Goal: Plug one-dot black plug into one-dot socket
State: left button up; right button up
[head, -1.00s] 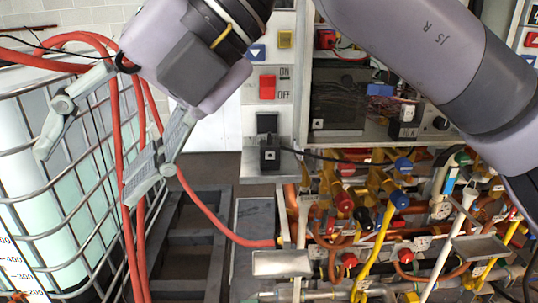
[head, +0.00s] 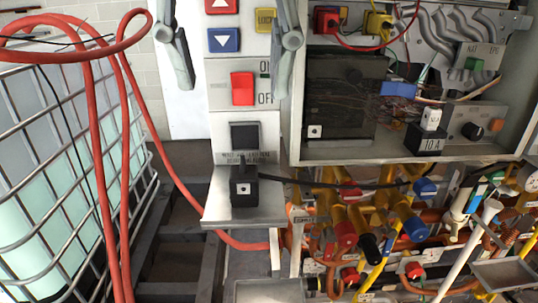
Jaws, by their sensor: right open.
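A similar one-dot mark shows on the dark box (head: 314,131) to the right. My right gripper (head: 235,88) is open and empty, its two fingers coming from the top edge on either side of the switch panel, above the plug. My left gripper is not in view.
A red switch (head: 242,88) and arrow buttons sit on the panel between the fingers. An open cabinet with wires is at right, above crowded pipes and valves (head: 400,225). Red hoses (head: 97,170) and a caged tank (head: 40,200) stand at left.

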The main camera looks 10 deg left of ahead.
jog(key=p, duration=0.2)
send_near(243, 173)
jog(key=x, duration=0.5)
jog(key=shift+w+f, duration=0.1)
jog(key=shift+f, duration=0.05)
jog(key=shift+a, duration=0.1)
jog(key=shift+w+f, duration=0.1)
jog(key=shift+f, duration=0.2)
jog(key=p+x, duration=0.2)
jog(key=x, duration=0.1)
jog(key=shift+w+f, duration=0.2)
jog(key=shift+f, duration=0.15)
jog(key=shift+w+f, duration=0.2)
jog(key=shift+f, duration=0.25)
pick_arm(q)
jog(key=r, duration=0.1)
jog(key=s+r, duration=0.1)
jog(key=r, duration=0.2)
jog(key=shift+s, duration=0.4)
pick_arm(e)
jog(key=shift+s, duration=0.1)
